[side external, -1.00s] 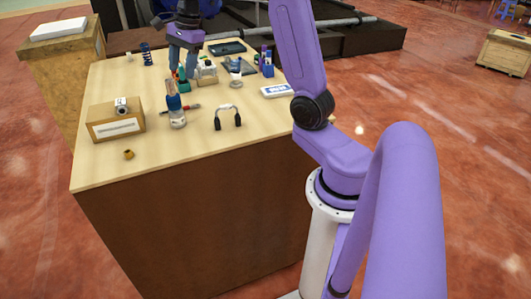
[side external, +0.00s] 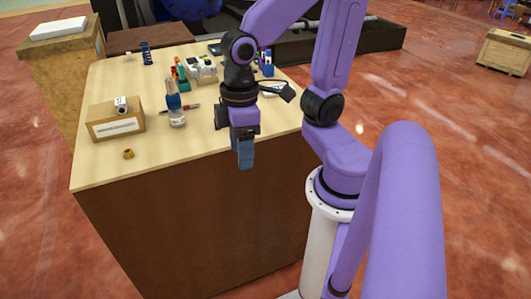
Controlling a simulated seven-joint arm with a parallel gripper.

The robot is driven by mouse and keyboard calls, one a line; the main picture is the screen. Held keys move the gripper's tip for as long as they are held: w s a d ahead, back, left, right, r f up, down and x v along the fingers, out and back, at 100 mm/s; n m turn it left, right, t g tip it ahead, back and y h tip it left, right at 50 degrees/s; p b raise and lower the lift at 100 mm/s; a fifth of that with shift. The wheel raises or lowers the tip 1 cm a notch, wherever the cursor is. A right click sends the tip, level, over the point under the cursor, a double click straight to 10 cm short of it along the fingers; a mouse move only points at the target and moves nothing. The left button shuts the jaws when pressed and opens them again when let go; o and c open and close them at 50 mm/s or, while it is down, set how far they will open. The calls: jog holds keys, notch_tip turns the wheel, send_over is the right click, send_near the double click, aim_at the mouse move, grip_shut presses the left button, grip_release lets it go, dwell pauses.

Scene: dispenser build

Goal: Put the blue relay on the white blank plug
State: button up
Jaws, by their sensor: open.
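My gripper (side external: 244,163) points down at the near edge of the table, in front of the table's side as seen here. Its fingers hold nothing that I can see. A small blue block-like item (side external: 267,66) stands at the back right of the table, partly behind my arm; I cannot tell whether it is the blue relay. A small white piece (side external: 128,57) lies at the far left, and a white cylindrical piece (side external: 120,103) sits on a cardboard box (side external: 116,124). I cannot tell which is the white blank plug. My gripper is apart from all of these.
A blue-capped bottle (side external: 175,107), a red pen-like tool (side external: 190,107) and a brass ring (side external: 128,154) are on the table (side external: 95,170). A blue spring (side external: 146,53) and a white device (side external: 201,68) stand farther back. The front left of the table is mostly clear.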

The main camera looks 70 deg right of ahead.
jog(key=s+n, duration=0.1)
jog(key=s+f+n, duration=0.1)
jog(key=s+n, duration=0.1)
jog(key=s+d+n, duration=0.1)
jog(key=shift+s+d+f+n, duration=0.1)
jog(key=shift+s+f+n, duration=0.1)
jog(key=shift+s+n, duration=0.15)
